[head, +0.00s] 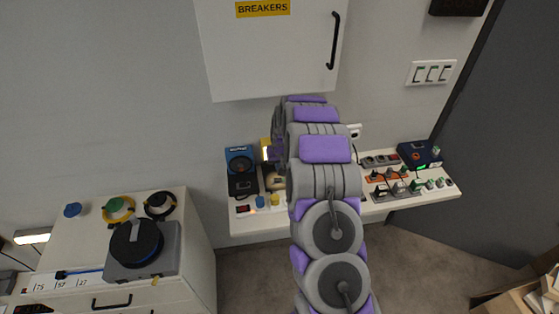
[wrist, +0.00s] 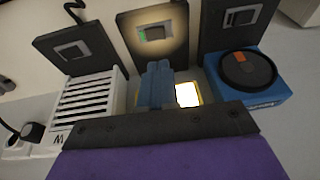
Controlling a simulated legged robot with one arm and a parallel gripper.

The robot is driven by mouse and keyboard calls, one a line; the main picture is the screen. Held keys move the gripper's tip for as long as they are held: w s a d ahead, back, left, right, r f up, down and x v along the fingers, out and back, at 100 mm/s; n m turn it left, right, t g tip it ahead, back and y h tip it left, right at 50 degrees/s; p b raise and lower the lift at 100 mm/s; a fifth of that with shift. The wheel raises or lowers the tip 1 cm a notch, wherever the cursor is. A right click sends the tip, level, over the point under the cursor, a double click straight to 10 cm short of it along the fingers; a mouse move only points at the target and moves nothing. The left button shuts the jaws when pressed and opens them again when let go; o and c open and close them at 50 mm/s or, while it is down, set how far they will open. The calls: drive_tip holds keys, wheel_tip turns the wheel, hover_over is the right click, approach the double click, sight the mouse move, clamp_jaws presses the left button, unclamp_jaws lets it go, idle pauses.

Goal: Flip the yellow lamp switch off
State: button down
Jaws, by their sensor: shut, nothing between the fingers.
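The yellow lamp (head: 265,149) stands at the back of the wall shelf, partly hidden by my arm. In the wrist view its lit white face (wrist: 187,94) glows beside my fingers, with a thin yellow edge showing. A dark plate with a small switch (wrist: 155,33) lies just beyond the fingertips, in the lamp's glow. A small green mark shows on this switch. My gripper (wrist: 159,66) is shut and empty, its fingertips close to the lower part of that plate. I cannot tell whether they touch it. In the head view the fingers are hidden by my arm.
A blue device with a black disc (wrist: 248,70) stands right of the lamp in the wrist view. Similar dark switch plates are at left (wrist: 73,50) and right (wrist: 242,16). A white slatted box (wrist: 87,101) is left of my fingers. A white cabinet (head: 268,55) hangs above the shelf.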

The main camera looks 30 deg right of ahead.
sight(276, 179)
drive_tip(key=x, duration=0.4)
drive_tip(key=s+b+x, duration=0.1)
drive_tip(key=x, duration=0.2)
drive_tip(key=shift+w+a+f, duration=0.1)
drive_tip(key=shift+a+f, duration=0.1)
drive_tip(key=shift+f, duration=0.05)
